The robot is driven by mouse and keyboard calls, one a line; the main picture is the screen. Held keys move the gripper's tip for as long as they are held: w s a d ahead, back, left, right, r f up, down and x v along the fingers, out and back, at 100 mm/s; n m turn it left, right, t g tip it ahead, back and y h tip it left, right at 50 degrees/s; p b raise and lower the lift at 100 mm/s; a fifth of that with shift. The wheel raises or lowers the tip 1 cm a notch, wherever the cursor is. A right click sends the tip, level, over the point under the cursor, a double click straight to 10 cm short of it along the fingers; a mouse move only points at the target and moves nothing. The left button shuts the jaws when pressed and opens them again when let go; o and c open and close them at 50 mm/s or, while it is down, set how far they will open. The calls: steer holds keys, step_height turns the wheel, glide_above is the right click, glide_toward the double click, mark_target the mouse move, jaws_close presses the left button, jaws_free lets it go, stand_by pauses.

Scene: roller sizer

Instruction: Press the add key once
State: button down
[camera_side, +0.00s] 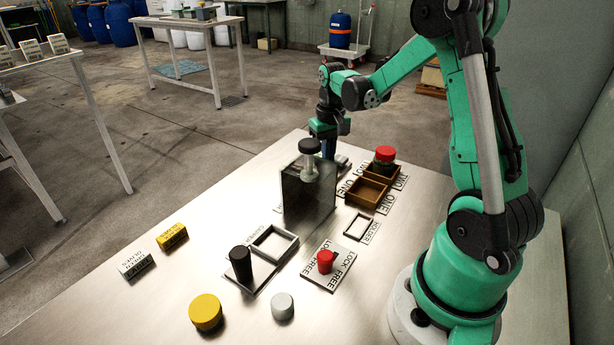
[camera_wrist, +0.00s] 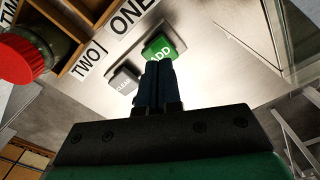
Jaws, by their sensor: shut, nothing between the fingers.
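The green add key (camera_wrist: 164,48) shows in the wrist view, with white lettering, on a pale metal panel. A grey key (camera_wrist: 123,83) with lettering too small to read surely sits to its left. My gripper (camera_wrist: 158,66) is shut and empty. Its dark fingertips overlap the lower edge of the add key in the wrist view; I cannot tell whether they touch it. In the side view my gripper (camera_side: 328,150) points down behind the metal box (camera_side: 309,190), which hides part of the key panel; the add key cannot be made out there.
A red-lidded jar (camera_side: 385,158) and wooden trays (camera_side: 366,192) stand right of the gripper; the jar also shows in the wrist view (camera_wrist: 22,62). A black-capped plunger (camera_side: 310,147) tops the metal box. The table's left front (camera_side: 130,305) is largely clear.

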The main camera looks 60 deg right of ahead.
steer(key=shift+f, duration=0.25)
stand_by(0.4)
steer(key=shift+f, duration=1)
steer(key=shift+r, duration=1.25)
steer(key=shift+r, duration=2.55)
